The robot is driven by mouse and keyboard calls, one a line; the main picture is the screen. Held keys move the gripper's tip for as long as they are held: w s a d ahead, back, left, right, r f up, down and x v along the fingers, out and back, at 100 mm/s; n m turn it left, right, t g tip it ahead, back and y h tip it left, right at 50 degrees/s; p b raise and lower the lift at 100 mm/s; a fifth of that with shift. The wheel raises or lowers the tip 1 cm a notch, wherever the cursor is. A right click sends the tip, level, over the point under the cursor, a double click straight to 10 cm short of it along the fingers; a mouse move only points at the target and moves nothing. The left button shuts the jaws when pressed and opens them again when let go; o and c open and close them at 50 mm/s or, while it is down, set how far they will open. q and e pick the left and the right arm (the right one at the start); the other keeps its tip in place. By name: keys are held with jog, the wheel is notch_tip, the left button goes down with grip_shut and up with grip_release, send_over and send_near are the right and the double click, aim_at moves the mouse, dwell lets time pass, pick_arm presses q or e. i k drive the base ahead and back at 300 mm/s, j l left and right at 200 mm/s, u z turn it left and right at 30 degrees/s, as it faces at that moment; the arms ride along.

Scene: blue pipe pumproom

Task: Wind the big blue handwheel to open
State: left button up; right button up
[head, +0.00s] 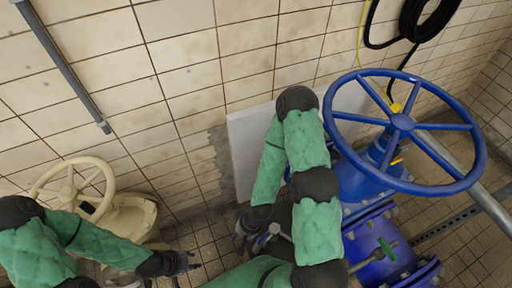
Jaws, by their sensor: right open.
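The big blue handwheel (344,79) is at the upper right, with a round rim, several spokes and a blue hub. It sits on a blue valve body (362,182) on blue pipework. My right arm is bent left of the wheel, with its elbow close to the rim in the picture. My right gripper (254,238) hangs low at the centre, open, apart from the wheel. My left gripper (186,263) is at the bottom left of centre, far from the wheel. It is small and dark, and its finger gap is unclear. No gripper touches the handwheel.
A cream handwheel (38,186) on a cream valve stands at the left, beside my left arm. A white panel (241,150) leans at the tiled wall behind my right arm. A grey pipe (490,205) passes beneath the blue wheel. A black hose coil (412,25) hangs above it.

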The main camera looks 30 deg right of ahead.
aim_at(399, 126)
jog(key=k+j+z, duration=0.1)
jog(key=z, duration=0.3)
jog(key=k+z, duration=0.5)
jog(key=z, duration=0.25)
